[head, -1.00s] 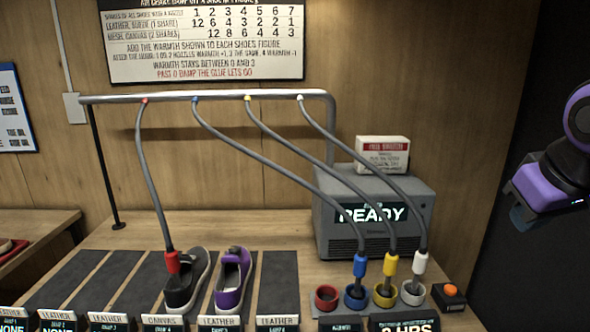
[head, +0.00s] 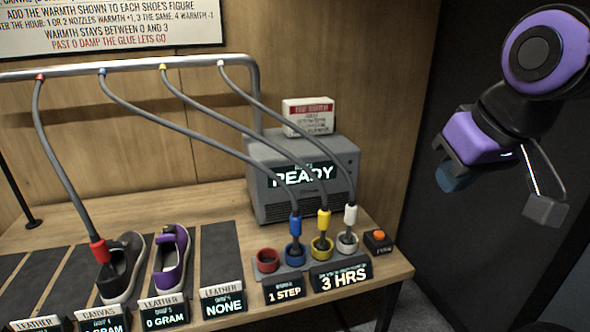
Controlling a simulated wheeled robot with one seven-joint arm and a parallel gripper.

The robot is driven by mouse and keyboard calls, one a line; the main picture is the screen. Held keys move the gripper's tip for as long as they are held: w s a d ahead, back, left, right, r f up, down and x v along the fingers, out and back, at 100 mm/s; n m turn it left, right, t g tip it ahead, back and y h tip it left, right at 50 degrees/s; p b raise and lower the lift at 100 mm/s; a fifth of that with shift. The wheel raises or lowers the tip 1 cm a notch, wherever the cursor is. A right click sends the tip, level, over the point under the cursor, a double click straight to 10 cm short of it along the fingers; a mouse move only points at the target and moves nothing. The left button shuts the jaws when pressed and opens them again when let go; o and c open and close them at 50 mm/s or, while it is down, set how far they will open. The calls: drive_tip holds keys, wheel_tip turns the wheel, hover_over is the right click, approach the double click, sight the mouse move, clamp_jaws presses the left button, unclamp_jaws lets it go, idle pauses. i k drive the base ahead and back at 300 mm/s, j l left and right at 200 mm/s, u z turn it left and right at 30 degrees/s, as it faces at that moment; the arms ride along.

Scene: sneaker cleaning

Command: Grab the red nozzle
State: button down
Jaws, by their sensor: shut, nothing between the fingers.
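The red nozzle (head: 99,251) hangs at the end of a grey hose and sits in the opening of a dark grey shoe (head: 124,270) at the lower left. The hose rises to a red fitting at the left of the metal rail. My gripper (head: 453,178) is shut and empty at the upper right, above and far to the right of the nozzle, touching nothing. Its fingertips show only in part. The nozzle's tip is hidden inside the shoe.
Blue (head: 295,228), yellow (head: 323,221) and white (head: 350,215) nozzles stand in cups beside the empty red cup (head: 267,261). Their hoses cross in front of the grey machine (head: 340,155). A purple shoe (head: 171,262) stands close to the dark shoe. An orange button (head: 379,235) is at the right edge.

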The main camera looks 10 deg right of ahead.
sight(98, 245)
drive_tip(key=i+j+u, duration=0.1)
drive_tip(key=j+u, duration=0.2)
drive_tip(key=i+j+u, duration=0.3)
drive_tip(key=j, duration=0.15)
drive_tip(key=i+j+u, duration=0.1)
drive_tip(key=j+u, duration=0.2)
drive_tip(key=i+j+u, duration=0.3)
drive_tip(key=k+j, duration=0.1)
